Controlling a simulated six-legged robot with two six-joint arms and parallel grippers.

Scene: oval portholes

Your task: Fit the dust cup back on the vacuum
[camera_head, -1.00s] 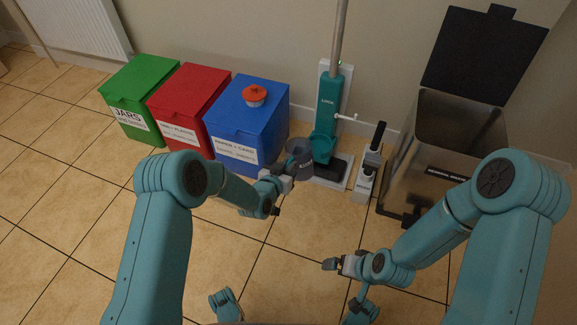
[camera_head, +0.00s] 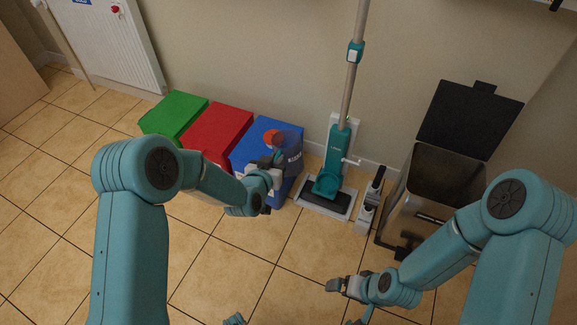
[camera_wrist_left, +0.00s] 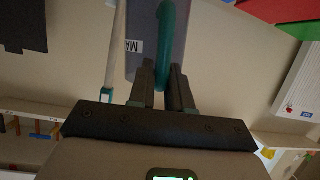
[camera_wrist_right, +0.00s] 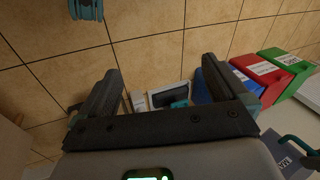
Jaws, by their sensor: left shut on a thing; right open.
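The dust cup (camera_head: 292,152) is grey, see-through, marked with a label, and has a teal handle (camera_wrist_left: 166,40). My left gripper (camera_head: 270,162) is shut on that handle and holds the cup up in front of the blue bin; the cup also shows in the right wrist view (camera_wrist_right: 283,163). The vacuum (camera_head: 335,160) stands upright against the wall, right of the cup and apart from it, with a teal body, a long pole and a dark floor head. My right gripper (camera_head: 338,285) is open and empty over the floor; its fingers show in its wrist view (camera_wrist_right: 168,90).
Green (camera_head: 173,115), red (camera_head: 215,130) and blue (camera_head: 245,150) bins stand in a row on the left. A round orange thing (camera_head: 271,136) is on the blue bin. A small grey-black stand (camera_head: 369,202) and an open-lidded bin (camera_head: 437,185) are right of the vacuum. The tiled floor in front is clear.

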